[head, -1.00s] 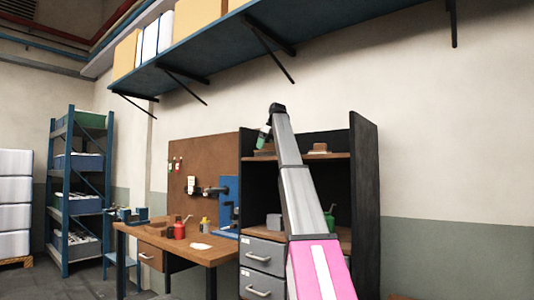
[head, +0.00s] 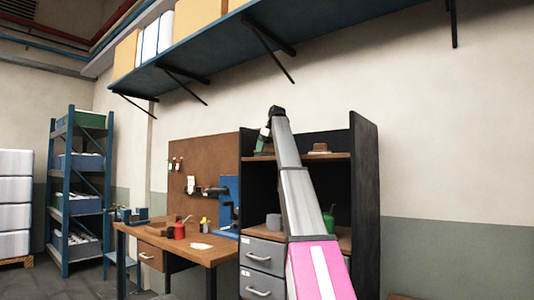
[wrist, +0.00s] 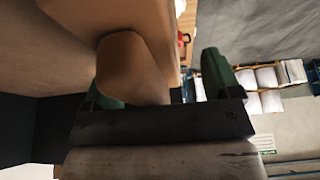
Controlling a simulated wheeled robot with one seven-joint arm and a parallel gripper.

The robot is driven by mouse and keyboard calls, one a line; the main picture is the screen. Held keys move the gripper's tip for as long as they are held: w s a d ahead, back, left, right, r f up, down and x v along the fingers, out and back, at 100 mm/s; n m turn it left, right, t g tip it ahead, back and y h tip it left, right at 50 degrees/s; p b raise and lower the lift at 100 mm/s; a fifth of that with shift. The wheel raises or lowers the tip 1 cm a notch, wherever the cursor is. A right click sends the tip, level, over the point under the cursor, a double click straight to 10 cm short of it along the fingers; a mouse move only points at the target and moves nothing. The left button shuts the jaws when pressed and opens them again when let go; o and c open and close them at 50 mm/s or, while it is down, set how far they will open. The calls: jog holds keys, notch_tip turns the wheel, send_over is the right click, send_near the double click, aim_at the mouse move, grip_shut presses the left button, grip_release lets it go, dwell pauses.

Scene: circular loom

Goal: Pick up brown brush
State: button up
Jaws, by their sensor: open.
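My gripper (head: 262,147) is at the left end of the cabinet's upper shelf, low over the shelf board. In the wrist view its green fingers (wrist: 160,75) are apart. A brown, rounded piece (wrist: 130,68), which looks like the brown brush, lies between them and covers most of the left finger. I cannot tell whether either finger touches it. In the head view my gripper and arm largely hide this spot. A second brown block with a pale underside (head: 319,147) sits on the same shelf, right of my arm.
The dark cabinet (head: 365,190) has a side wall at right and grey drawers (head: 262,254) below. A green can (head: 329,220) stands on its lower level. A workbench (head: 215,254) with a red can (head: 179,230) is at left. A long blue shelf (head: 230,45) hangs above.

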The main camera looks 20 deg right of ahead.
jog(key=c, duration=1.1)
jog(key=shift+r, duration=0.3)
